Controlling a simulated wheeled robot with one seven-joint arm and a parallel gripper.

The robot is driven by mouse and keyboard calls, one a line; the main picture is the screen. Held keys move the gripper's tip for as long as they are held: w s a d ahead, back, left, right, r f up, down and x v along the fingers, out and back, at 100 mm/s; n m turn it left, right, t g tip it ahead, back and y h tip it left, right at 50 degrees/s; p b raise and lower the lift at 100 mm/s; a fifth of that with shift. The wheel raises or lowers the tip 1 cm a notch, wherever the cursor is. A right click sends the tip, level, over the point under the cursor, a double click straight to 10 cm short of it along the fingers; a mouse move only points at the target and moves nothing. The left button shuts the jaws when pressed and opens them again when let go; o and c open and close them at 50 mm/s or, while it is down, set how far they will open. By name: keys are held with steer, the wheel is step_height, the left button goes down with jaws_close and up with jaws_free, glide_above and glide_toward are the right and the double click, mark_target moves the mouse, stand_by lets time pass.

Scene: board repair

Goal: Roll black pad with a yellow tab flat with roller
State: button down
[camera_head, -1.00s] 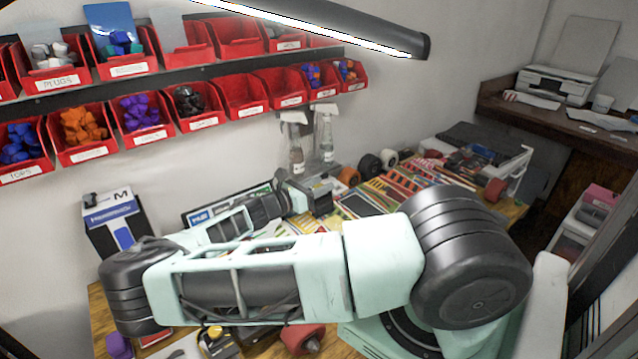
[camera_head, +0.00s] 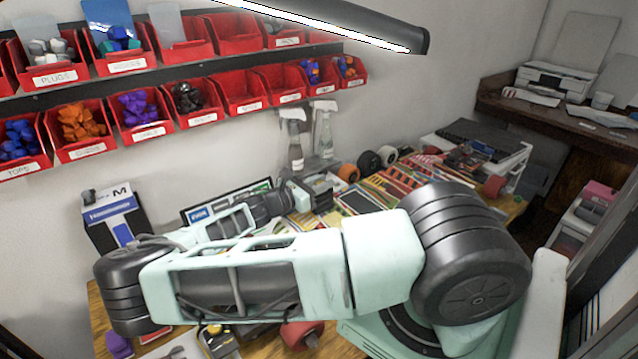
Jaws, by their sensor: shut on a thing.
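My gripper (camera_head: 318,190) is over the far part of the work table, in front of two spray bottles, small and partly hidden by my own arm. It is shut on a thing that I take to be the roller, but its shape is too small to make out. Strips with colourful patterns lie on the table right of the gripper. I cannot make out a black pad with a yellow tab under or beside the gripper. A dark thing with a yellow part (camera_head: 214,338) lies at the near edge, partly cut off by my arm; I cannot tell what it is.
Two spray bottles (camera_head: 296,150) stand against the wall behind the gripper. Several wheels (camera_head: 369,165) stand to their right. A box marked M (camera_head: 117,219) stands at the left. Red bins (camera_head: 243,93) hang on the wall. My arm covers much of the table.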

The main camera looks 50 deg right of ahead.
steer(key=s+m, duration=0.2)
steer(key=m, duration=0.1)
steer(key=shift+s+a+b, duration=0.25)
steer(key=shift+a+b, duration=0.1)
steer(key=shift+b, duration=0.05)
steer(key=m, duration=0.1)
steer(key=s+m, duration=0.2)
steer(key=shift+s+a+f+b, duration=0.2)
steer(key=shift+a+f+b, duration=0.05)
steer(key=shift+a+b, duration=0.05)
steer(key=shift+s+a+f, duration=0.2)
steer(key=shift+s+f, duration=0.35)
steer(key=shift+s, duration=0.35)
steer(key=shift+s+f, duration=0.1)
steer(key=c, duration=1.2)
jaws_free()
steer(key=shift+c, duration=0.2)
steer(key=shift+a, duration=0.15)
steer(key=b+v, duration=0.4)
steer(key=v, duration=1.3)
